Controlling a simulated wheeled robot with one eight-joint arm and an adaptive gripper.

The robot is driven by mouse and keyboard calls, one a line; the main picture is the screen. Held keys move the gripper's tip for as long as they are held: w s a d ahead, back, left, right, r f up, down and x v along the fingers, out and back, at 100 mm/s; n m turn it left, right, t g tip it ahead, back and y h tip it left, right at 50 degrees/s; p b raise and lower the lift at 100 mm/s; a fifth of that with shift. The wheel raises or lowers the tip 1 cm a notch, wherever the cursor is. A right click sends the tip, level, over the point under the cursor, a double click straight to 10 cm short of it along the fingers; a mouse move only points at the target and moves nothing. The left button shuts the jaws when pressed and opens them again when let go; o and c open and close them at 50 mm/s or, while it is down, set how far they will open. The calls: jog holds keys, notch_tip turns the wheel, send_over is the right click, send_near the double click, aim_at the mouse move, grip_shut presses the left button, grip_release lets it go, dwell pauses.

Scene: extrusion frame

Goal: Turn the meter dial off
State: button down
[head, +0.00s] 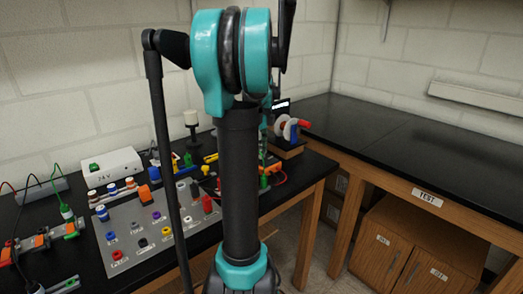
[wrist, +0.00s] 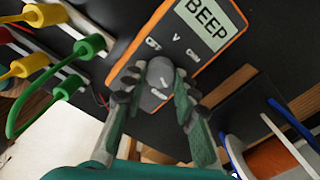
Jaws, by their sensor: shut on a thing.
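The meter (wrist: 228,50) has an orange rim and a grey face, and shows tilted in the wrist view. Its screen (wrist: 207,18) reads BEEP. The round grey dial (wrist: 160,72) sits below the screen, with an OFF label (wrist: 153,43), a V label and other small labels around it. My gripper (wrist: 157,88) has its two green-grey fingers on either side of the dial, shut on it. The fingers hide part of the dial's rim and of the lower face. In the head view my arm hides the gripper and most of the meter.
Yellow and green plugs with leads (wrist: 90,46) lie left of the meter in the wrist view. A spool (head: 287,128) stands right of my arm. A panel of coloured jacks (head: 135,235) and a 24V box (head: 112,165) are at left. The right bench (head: 420,140) is clear.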

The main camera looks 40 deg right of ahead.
jog(key=n, duration=0.8)
jog(key=shift+w+n, duration=0.1)
jog(key=shift+n, duration=0.3)
jog(key=n, duration=0.4)
jog(key=shift+w+n, duration=0.1)
jog(key=shift+n, duration=0.2)
jog(key=n, duration=0.3)
jog(key=shift+n, duration=0.3)
jog(key=n, duration=0.4)
jog(key=shift+n, duration=0.3)
jog(key=n, duration=0.4)
jog(key=shift+w, duration=0.1)
jog(key=n, duration=0.5)
jog(key=shift+a, duration=0.1)
jog(key=shift+n, duration=1.8)
